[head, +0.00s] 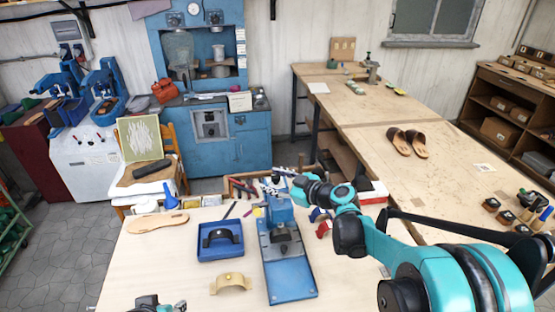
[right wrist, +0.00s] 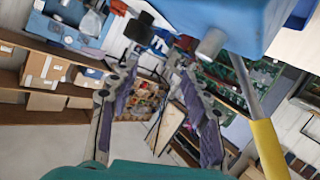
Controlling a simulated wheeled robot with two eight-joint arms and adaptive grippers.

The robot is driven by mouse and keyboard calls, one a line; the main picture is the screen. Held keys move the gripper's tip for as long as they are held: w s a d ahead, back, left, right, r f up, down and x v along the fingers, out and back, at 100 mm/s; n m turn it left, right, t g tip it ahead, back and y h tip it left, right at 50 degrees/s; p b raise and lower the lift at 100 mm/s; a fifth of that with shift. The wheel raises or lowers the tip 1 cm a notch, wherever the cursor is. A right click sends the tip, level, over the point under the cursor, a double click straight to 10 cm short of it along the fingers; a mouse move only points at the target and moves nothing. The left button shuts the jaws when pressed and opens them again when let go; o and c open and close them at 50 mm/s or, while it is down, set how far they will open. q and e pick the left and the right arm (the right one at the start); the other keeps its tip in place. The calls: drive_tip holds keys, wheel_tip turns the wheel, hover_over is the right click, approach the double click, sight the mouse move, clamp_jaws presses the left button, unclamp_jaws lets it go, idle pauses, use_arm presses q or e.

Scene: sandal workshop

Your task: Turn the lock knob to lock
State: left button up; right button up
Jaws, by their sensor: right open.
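A blue bench press (head: 285,262) stands on the near table, with its upright head (head: 279,214) toward the back. My right gripper (head: 277,179) is at the top of this head, its arm coming in from the right. In the right wrist view my gripper (right wrist: 155,68) is open, with nothing between its fingers. A black knob (right wrist: 139,27) shows just beyond the fingertips, beside the blue body (right wrist: 215,14); I cannot tell whether they touch it. A lever with a yellow grip (right wrist: 268,148) is at the right. My left gripper (head: 150,303) is partly cut off at the bottom edge.
A blue tray (head: 221,254) with a dark strap piece, a tan strap form (head: 230,284) and a sole (head: 158,222) lie left of the press. Small tools and a parts box stand behind it. Sandals (head: 407,142) lie on the right bench.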

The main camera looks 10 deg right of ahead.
sight(273, 176)
drive_tip(key=w+r+n+g+h+p, duration=0.1)
drive_tip(key=n+g+p, duration=0.2)
drive_tip(key=p, duration=0.3)
drive_tip(key=w+a+r+n+g+h+p, duration=0.1)
drive_tip(key=w+n+g+h+p, duration=0.1)
drive_tip(key=p, duration=0.3)
drive_tip(key=w+a+r+n+g+h+p, duration=0.1)
drive_tip(key=w+n+g+p, duration=0.1)
drive_tip(key=p, duration=0.4)
drive_tip(key=shift+a+r+n+g+h+p, duration=0.1)
drive_tip(key=shift+r+n+g+h+p, duration=0.25)
drive_tip(key=shift+n+g, duration=0.6)
drive_tip(key=d+h+p, duration=0.1)
drive_tip(key=p, duration=0.1)
drive_tip(key=r+n+g+h+p, duration=0.1)
drive_tip(key=p, duration=0.1)
drive_tip(key=d+r+n+g+h+p, duration=0.1)
drive_tip(key=p, duration=0.1)
drive_tip(key=shift+w+d+r, duration=0.25)
drive_tip(key=shift+d, duration=0.1)
drive_tip(key=shift+d+r+g+h+p, duration=0.25)
drive_tip(key=shift+d+g+h+p, duration=0.25)
drive_tip(key=shift+h, duration=0.15)
drive_tip(key=shift+f, duration=0.3)
wheel_tip(273, 176, down, 7)
drive_tip(key=shift+f+p, duration=0.2)
drive_tip(key=shift+p, duration=0.65)
drive_tip(key=shift+c, duration=0.4)
clamp_jaws()
